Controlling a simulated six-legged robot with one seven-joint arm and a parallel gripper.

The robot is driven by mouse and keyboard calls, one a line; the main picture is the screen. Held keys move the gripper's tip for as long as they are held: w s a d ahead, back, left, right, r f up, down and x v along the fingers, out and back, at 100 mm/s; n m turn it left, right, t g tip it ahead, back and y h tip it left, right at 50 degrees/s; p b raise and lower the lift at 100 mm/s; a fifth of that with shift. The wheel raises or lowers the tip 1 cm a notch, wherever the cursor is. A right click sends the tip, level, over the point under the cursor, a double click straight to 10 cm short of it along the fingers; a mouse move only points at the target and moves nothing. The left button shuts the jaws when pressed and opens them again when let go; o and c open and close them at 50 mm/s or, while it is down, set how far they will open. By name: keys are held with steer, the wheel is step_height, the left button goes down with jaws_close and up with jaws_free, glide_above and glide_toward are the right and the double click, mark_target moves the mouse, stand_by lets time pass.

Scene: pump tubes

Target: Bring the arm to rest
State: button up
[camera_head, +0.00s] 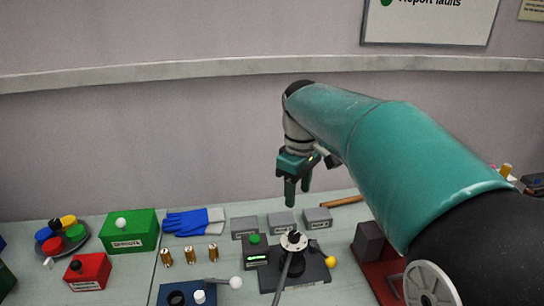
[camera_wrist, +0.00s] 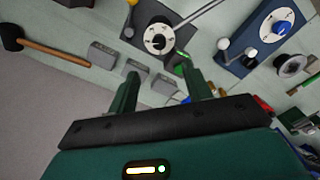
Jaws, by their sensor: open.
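My arm (camera_head: 385,140) is teal and reaches in from the right in the head view, bent down at the wrist. My gripper (camera_head: 297,192) hangs above the bench, fingers pointing down, over the area of the grey blocks. In the wrist view its two green fingers (camera_wrist: 160,85) stand apart with nothing between them. The gripper is open and empty, and appears clear of the bench and the things on it.
Below stand a dark device with a round dial (camera_head: 294,241), a green box (camera_head: 131,231), a red box (camera_head: 89,272), blue gloves (camera_head: 188,222), brass pieces (camera_head: 190,255) and grey blocks (camera_head: 281,223). A hammer (camera_wrist: 45,45) lies behind. The wall rises at the back.

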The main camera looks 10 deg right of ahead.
steer(key=s+f+m+t, duration=0.2)
steer(key=s+m, duration=0.2)
steer(key=s, duration=0.6)
steer(key=s+f+m+t, duration=0.2)
steer(key=s+m+t, duration=0.1)
steer(key=s, duration=0.7)
steer(key=shift+s+f+m, duration=0.25)
steer(key=shift+f+m, duration=0.15)
steer(key=shift+m, duration=0.4)
